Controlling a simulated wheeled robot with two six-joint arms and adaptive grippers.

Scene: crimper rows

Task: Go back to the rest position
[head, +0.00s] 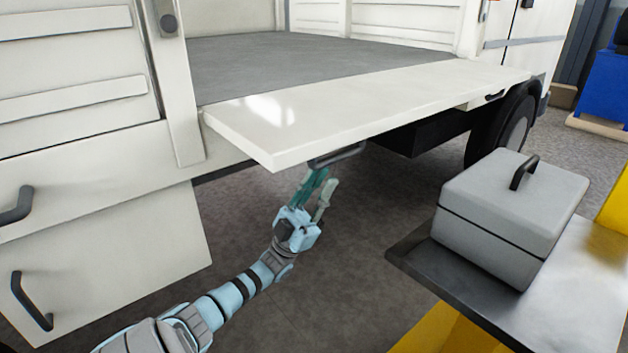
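My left gripper (326,178) is in the middle of the head view, at the end of my arm, which comes in from the lower left. Its two fingers, one dark teal and one pale green, are spread with a gap between them, and I see nothing held. The fingertips are just below a dark bar handle (345,155) under the front edge of a white board (370,105). I cannot tell whether the teal finger touches that handle. My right gripper is not in view.
The white board juts out from a van's grey floor (300,58). White drawers with dark handles (32,302) stand at the left. At the right, a grey toolbox (510,215) sits on a dark shelf (560,310) with yellow sides. Open ground lies between.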

